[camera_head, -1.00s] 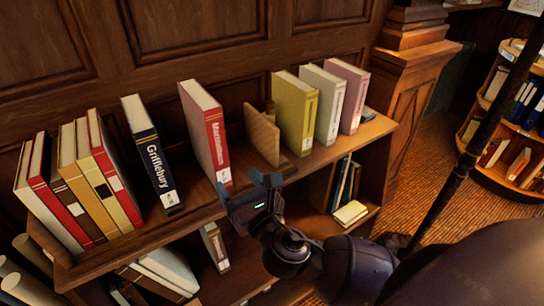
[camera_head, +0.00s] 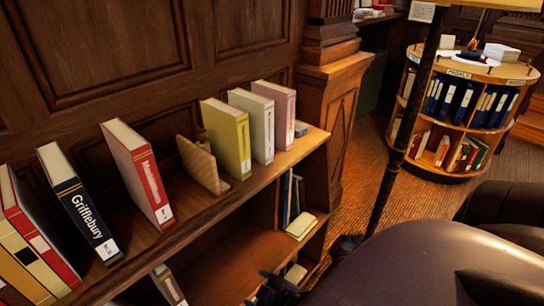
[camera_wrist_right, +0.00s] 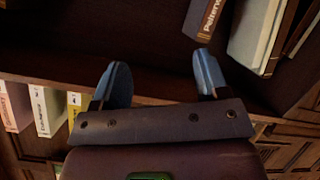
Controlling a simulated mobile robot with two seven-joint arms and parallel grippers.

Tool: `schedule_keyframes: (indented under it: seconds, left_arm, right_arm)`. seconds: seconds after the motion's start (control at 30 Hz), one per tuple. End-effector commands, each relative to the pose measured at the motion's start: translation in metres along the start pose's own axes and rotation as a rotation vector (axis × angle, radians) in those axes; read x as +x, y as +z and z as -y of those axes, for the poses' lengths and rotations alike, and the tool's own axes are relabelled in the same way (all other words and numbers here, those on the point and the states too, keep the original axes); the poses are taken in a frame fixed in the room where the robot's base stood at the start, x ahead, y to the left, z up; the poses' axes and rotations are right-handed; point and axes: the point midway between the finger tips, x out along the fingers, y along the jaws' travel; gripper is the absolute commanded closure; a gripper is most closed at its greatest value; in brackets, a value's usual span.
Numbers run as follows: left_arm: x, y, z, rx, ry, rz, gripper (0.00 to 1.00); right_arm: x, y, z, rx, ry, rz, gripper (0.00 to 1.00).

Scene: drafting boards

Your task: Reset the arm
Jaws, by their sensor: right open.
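My right gripper (camera_wrist_right: 162,78) is open and empty in the right wrist view, its two bluish fingers spread apart. Dark shelf and books lie beyond them. In the head view only a small dark part of the right gripper (camera_head: 275,289) shows at the bottom edge, in front of the bookcase and below its top shelf. My dark arm fills the lower right there. My left gripper is not in view.
The wooden bookcase (camera_head: 225,205) holds upright books, among them the dark Grifflebury book (camera_head: 82,205), a red book (camera_head: 140,172) and a yellow book (camera_head: 228,138). A wooden bookend (camera_head: 200,165) stands between. A thin dark pole (camera_head: 408,125) and a round bookshelf (camera_head: 465,105) stand right.

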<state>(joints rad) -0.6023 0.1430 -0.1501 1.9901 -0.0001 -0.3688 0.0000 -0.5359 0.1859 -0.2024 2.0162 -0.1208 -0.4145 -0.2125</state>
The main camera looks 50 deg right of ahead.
Motion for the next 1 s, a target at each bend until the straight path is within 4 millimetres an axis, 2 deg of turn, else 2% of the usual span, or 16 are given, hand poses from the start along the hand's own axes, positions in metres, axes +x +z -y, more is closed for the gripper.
schedule_keyframes:
  seconds: [0.03,0.1,0.23,1.0]
  left_arm:
    - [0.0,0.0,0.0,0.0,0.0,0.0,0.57]
    - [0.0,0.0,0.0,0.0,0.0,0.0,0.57]
    - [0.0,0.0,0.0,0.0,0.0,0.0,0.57]
    - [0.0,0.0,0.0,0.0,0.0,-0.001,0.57]
  right_arm:
    - [-0.005,0.013,0.001,0.112,0.001,0.018,0.32]
    - [-0.01,0.024,0.002,0.236,0.003,0.03,0.32]
    - [-0.014,0.035,0.002,0.358,0.008,0.041,0.32]
    - [-0.015,0.036,0.002,0.374,0.008,0.042,0.32]
